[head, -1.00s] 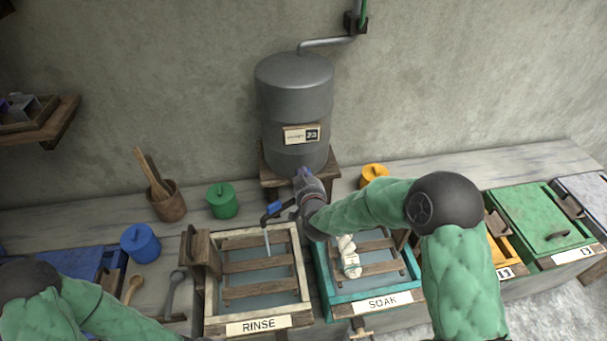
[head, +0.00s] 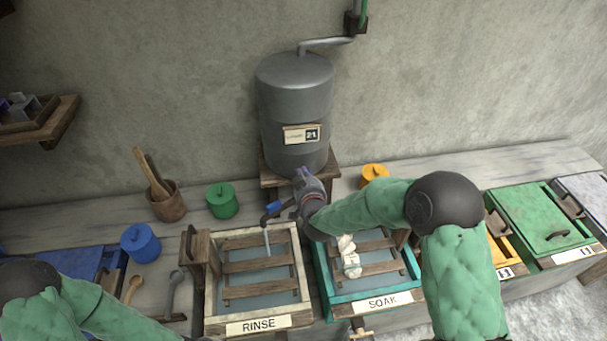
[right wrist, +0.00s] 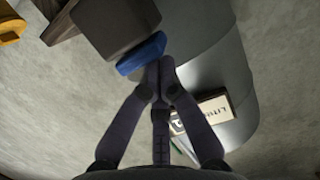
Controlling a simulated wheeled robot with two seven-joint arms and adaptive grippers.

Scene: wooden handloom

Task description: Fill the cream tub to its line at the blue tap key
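The cream tub (head: 301,262) is the cream-rimmed RINSE tub with wooden slats, front centre in the head view. Grey-blue water shows under its slats; I cannot make out its fill line. The blue tap key (head: 273,208) sits on the dark tap above the tub's back edge, and a thin stream of water (head: 267,240) falls into the tub. My right gripper (head: 303,178) is beside the tap, in front of the tank. In the right wrist view its fingers are together, tips right by the blue key (right wrist: 142,54); contact is unclear. My left gripper is out of view.
The teal SOAK tub (head: 325,285) holding a pale skein (head: 348,257) is right of the cream tub. Green (head: 222,201) and blue (head: 140,243) pots stand left.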

